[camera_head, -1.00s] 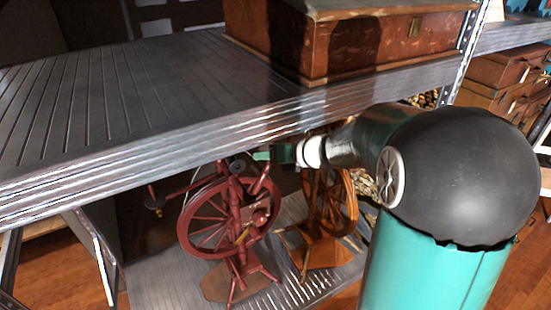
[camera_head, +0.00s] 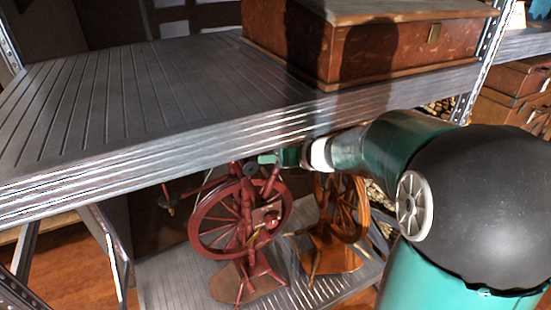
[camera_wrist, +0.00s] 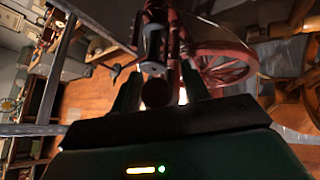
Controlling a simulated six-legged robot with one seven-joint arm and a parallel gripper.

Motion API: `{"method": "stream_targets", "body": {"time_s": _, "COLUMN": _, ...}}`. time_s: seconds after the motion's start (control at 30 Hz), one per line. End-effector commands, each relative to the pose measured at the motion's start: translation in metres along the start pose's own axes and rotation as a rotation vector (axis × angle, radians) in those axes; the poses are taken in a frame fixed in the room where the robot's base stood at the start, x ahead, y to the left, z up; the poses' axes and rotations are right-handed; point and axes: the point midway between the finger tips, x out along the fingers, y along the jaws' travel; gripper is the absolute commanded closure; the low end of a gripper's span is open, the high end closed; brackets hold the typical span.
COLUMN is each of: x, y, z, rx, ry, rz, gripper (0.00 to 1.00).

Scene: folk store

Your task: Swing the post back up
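A dark red spinning wheel (camera_head: 242,215) stands on the lower shelf, under the upper shelf's front edge. Its short red posts rise at the top; the right-hand post (camera_head: 271,184) leans to the right, just below my gripper (camera_head: 266,159). In the wrist view my gripper (camera_wrist: 160,92) has its two green fingers apart. A round dark red end (camera_wrist: 155,92) shows between them, with bright gaps on both sides. Red posts and the wheel (camera_wrist: 225,62) lie beyond. I cannot tell whether either finger touches the red piece.
The metal upper shelf (camera_head: 130,100) hangs close above my gripper and holds a brown wooden chest (camera_head: 400,50). A second, orange-brown spinning wheel (camera_head: 342,205) stands close on the right. The lower shelf (camera_head: 165,280) has some bare room at the left front.

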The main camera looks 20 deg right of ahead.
Motion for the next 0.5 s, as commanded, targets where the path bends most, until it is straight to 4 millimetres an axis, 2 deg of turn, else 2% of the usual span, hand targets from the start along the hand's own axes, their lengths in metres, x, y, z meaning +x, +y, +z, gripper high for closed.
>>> {"method": "stream_targets", "body": {"time_s": 0.27, "x": -0.005, "y": 0.000, "z": 0.000, "rx": 0.000, "ry": -0.001, "rz": -0.001, "gripper": 0.54}}
{"method": "stream_targets", "body": {"time_s": 0.37, "x": -0.016, "y": -0.001, "z": -0.001, "rx": 0.000, "ry": -0.001, "rz": -0.001, "gripper": 0.54}}
{"method": "stream_targets", "body": {"time_s": 0.5, "x": -0.040, "y": -0.007, "z": -0.013, "rx": 0.001, "ry": -0.002, "rz": -0.003, "gripper": 0.54}}
